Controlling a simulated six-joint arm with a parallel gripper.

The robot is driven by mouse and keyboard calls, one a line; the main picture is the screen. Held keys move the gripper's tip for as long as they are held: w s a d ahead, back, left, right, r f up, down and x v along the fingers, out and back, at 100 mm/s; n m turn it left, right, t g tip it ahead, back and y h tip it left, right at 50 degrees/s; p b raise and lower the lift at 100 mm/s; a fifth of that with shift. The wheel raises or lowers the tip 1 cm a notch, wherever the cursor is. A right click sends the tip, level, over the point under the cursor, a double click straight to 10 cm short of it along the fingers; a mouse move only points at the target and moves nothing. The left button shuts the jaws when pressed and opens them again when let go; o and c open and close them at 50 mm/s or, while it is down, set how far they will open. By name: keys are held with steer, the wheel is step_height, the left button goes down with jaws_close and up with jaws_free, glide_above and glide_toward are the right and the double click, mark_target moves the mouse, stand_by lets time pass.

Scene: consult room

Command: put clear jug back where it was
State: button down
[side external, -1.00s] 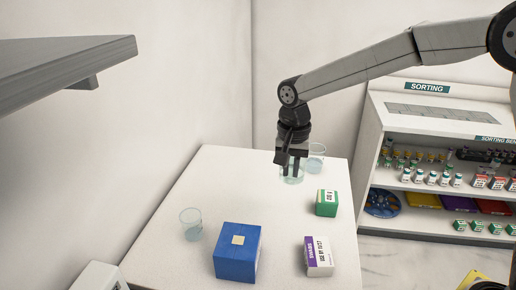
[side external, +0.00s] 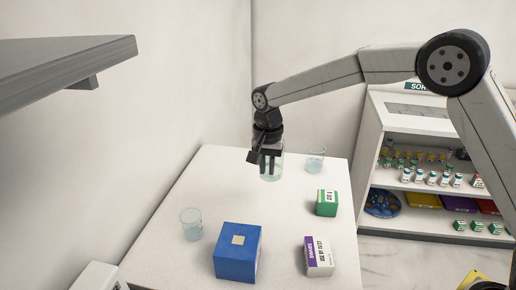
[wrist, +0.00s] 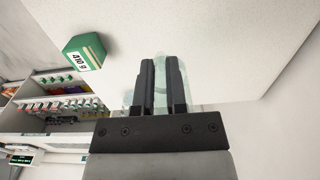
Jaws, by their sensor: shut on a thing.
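My gripper (side external: 270,172) is shut on a clear jug (side external: 279,172), which looks upright over the far part of the white table (side external: 232,190). I cannot tell whether its base touches the table. In the wrist view, the two dark fingers of my gripper (wrist: 161,82) hide much of the jug (wrist: 187,76). Two other clear vessels stand on the table: one at the far right (side external: 316,153), to the right of my gripper, and one at the left (side external: 191,226).
A blue box (side external: 236,255) stands at the near edge, with a purple-and-white box (side external: 318,257) to its right. A green box (side external: 327,203) stands near the right edge. A stocked shelf unit (side external: 400,125) is beyond the table. The table's middle is clear.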

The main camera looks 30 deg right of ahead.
steer(key=w+a+f, duration=0.1)
steer(key=w+f, duration=0.5)
stand_by(0.3)
steer(key=shift+w+f, duration=0.1)
steer(key=shift+w+f, duration=0.2)
steer(key=shift+f, duration=1.55)
steer(key=shift+f, duration=0.1)
steer(key=c, duration=0.7)
jaws_free()
steer(key=shift+o, duration=0.2)
step_height(320, 180, up, 12)
